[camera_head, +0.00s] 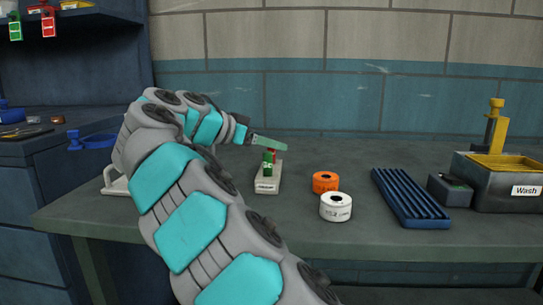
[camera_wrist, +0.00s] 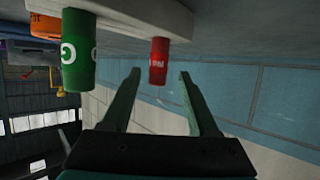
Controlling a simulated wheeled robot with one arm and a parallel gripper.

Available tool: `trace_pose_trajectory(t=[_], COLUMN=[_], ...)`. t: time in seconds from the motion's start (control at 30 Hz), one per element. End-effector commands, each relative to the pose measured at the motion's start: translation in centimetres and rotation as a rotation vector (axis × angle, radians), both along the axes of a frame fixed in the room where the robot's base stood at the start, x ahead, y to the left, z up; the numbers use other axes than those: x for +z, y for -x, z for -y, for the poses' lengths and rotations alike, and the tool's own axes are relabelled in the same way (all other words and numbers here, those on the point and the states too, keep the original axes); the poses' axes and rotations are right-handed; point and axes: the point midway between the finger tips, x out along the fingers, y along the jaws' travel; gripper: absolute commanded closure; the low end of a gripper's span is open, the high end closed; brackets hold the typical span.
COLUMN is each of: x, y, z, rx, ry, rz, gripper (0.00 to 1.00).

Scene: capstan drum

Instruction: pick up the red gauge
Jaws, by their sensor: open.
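The red gauge (camera_wrist: 159,60) is a small red cylinder with white lettering, seated in a pale block (camera_wrist: 140,16) in the wrist view. It also shows small and partly hidden in the head view (camera_head: 269,157). A larger-looking green gauge (camera_wrist: 78,50) with a white letter sits beside it in the same block. My gripper (camera_wrist: 158,76) is open and empty, its two fingers pointing toward the red gauge, which appears between the fingertips in the picture. I cannot tell whether the fingers reach around it. In the head view my gripper (camera_head: 270,144) is just above the block.
An orange roll (camera_head: 325,181) and a white roll (camera_head: 336,207) stand right of the block. Farther right are a ribbed blue tray (camera_head: 411,198) and a "Wash" box (camera_head: 500,193). A tiled wall (camera_head: 400,105) stands behind the bench.

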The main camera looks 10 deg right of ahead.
Motion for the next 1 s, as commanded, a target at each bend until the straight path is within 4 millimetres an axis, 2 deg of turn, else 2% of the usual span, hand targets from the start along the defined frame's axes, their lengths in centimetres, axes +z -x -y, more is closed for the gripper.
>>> trace_pose_trajectory(t=[0.3,0.57,1.0], x=[-1.4,-1.5,-1.5], y=[-1.1,-1.2,-1.2], z=[3.1,3.2,3.2], rx=[-0.001,0.0,0.0], ry=[-0.002,-0.002,-0.001], rz=[0.0,0.002,0.002], gripper=[0.4,0.41,0.9])
